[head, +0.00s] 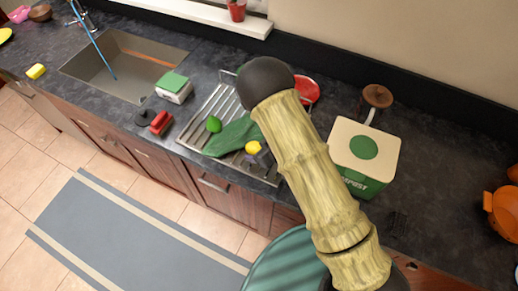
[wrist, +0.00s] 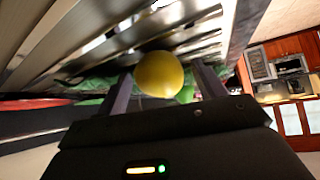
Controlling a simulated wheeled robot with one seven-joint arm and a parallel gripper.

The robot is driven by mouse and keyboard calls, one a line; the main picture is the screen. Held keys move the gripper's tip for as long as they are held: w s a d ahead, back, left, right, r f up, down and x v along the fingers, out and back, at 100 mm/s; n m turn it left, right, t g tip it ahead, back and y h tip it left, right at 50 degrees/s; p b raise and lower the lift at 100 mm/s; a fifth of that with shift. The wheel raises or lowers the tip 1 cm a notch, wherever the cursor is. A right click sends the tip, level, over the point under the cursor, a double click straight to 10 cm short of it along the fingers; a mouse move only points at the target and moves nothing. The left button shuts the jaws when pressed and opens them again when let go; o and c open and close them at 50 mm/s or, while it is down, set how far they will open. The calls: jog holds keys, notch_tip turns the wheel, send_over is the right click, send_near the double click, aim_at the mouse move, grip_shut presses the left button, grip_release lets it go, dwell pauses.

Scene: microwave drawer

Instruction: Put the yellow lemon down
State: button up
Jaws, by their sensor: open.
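The yellow lemon (head: 253,147) rests at the right end of the green cloth (head: 232,137) on the metal draining rack (head: 193,130). In the wrist view the lemon (wrist: 159,76) lies between and just beyond the tips of my gripper (wrist: 163,85). The two fingers are spread, with gaps showing on both sides of the lemon, and they do not grip it.
A green fruit (head: 213,124) lies on the cloth left of the lemon. A red dish (head: 306,90) stands behind the rack. A compost bin (head: 363,158) is to the right. The sink (head: 124,64) is to the left, with a red item (head: 160,123) near it.

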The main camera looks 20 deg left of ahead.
jog(key=shift+r, duration=0.2)
jog(key=b+v, duration=0.2)
jog(key=v, duration=1)
jog(key=shift+b, duration=0.35)
